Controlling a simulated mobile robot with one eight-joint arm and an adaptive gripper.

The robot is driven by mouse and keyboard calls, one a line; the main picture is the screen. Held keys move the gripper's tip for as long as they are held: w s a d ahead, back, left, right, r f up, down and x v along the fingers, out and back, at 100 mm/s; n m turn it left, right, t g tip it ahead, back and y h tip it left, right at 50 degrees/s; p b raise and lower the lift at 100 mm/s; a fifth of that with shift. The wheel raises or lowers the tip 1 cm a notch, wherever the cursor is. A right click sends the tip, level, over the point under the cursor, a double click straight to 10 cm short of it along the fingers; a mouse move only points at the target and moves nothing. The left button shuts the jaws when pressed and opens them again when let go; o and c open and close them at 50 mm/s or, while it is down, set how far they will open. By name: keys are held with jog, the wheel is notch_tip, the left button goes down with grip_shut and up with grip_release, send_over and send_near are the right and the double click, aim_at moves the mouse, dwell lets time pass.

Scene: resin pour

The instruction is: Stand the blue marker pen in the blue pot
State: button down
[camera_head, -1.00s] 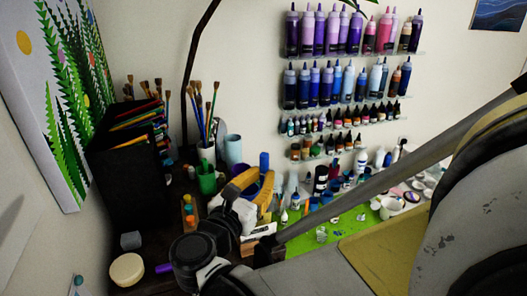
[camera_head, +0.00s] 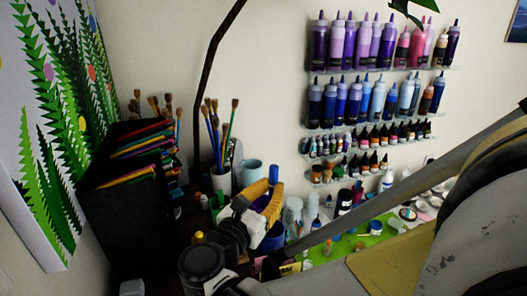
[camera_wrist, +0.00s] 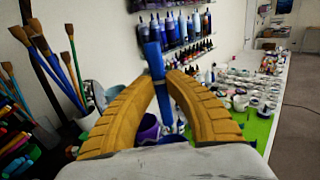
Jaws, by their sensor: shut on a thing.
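My gripper (camera_head: 269,192) has yellow fingers and is shut on the blue marker pen (camera_head: 274,172). The pen stands nearly upright between the fingertips, with its top above them. The wrist view shows the pen (camera_wrist: 156,62) between the arched fingers (camera_wrist: 160,78), its lower part reaching down between them. The blue pot (camera_head: 272,239) is below the gripper in the head view, partly covered by the fingers. In the wrist view a purple-blue pot (camera_wrist: 148,128) shows beneath the fingers. I cannot tell whether the pen's lower end is inside it.
A brush cup (camera_head: 221,181) and a light blue cup (camera_head: 252,171) stand behind my gripper. A black organizer (camera_head: 125,215) with coloured pens is at the left. Bottles and small pots crowd the green mat (camera_head: 345,246) at the right. Wall shelves hold paint bottles (camera_head: 350,98).

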jog(key=shift+w+f+b, duration=0.25)
jog(key=shift+f+b, duration=0.25)
jog(key=shift+f, duration=0.5)
notch_tip(320, 180, down, 4)
jog(key=b, duration=0.2)
jog(key=shift+r+b, duration=0.15)
jog(key=shift+b, duration=0.25)
notch_tip(320, 180, down, 6)
jog(key=b, duration=0.5)
jog(key=shift+r+b, duration=0.25)
jog(key=shift+b, duration=0.1)
jog(key=c, duration=1.4)
grip_release()
notch_tip(320, 180, up, 10)
jog(key=shift+s+r, duration=0.1)
